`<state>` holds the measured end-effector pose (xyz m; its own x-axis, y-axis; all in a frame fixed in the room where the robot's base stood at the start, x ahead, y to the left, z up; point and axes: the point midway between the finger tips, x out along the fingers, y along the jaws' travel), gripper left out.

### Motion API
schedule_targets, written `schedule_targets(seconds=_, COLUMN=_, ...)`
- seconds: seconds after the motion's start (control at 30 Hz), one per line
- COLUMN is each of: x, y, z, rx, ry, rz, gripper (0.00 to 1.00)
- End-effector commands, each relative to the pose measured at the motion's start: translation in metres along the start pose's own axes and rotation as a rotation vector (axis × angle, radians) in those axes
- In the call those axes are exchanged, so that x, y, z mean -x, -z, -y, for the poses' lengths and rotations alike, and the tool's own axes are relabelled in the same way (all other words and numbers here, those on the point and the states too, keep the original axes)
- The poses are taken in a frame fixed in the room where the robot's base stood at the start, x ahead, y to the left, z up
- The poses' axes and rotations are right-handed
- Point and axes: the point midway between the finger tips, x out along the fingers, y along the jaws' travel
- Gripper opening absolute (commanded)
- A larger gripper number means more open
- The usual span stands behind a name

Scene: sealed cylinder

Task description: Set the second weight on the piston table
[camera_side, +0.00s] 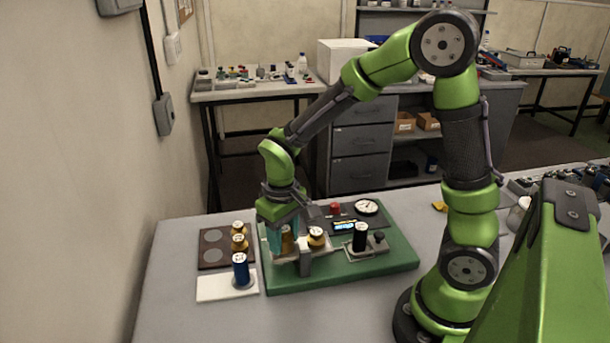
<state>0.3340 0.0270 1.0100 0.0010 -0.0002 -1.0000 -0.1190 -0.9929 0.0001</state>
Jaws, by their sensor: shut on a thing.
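My gripper (287,246) points down over the left part of the green base board (340,277). Its fingers are shut on a brass weight (287,243), which is partly hidden by them. Another brass weight (316,238) with a pale top stands just right of the fingers. A grey block (303,265) is below and beside the fingers. I cannot make out the piston table apart from these parts, nor whether the held weight touches anything below it.
A dark rack (212,257) at left carries brass weights (239,238). A blue cylinder (241,270) stands on a white pad (215,289). On the board are a black cylinder (360,237), a round gauge (367,207), a red knob (336,208) and a lit display (345,226).

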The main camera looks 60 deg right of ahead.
Motion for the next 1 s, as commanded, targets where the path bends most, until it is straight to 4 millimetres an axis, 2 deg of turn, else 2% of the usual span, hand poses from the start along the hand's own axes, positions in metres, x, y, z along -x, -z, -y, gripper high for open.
schedule_targets(seconds=0.3, x=-0.003, y=0.000, z=0.000, rx=-0.001, ry=0.000, rz=0.000, gripper=0.00)
schedule_targets(seconds=0.33, x=-0.003, y=0.000, z=0.000, rx=-0.001, ry=0.000, rz=0.001, gripper=0.44)
schedule_targets(seconds=0.5, x=-0.003, y=0.000, z=0.000, rx=-0.001, ry=0.000, rz=0.001, gripper=0.68)
schedule_targets(seconds=0.83, x=0.000, y=0.000, z=0.000, rx=0.000, ry=0.000, rz=-0.001, gripper=0.68)
schedule_targets(seconds=1.0, x=0.023, y=0.002, z=0.000, rx=0.000, ry=0.001, rz=-0.006, gripper=0.68)
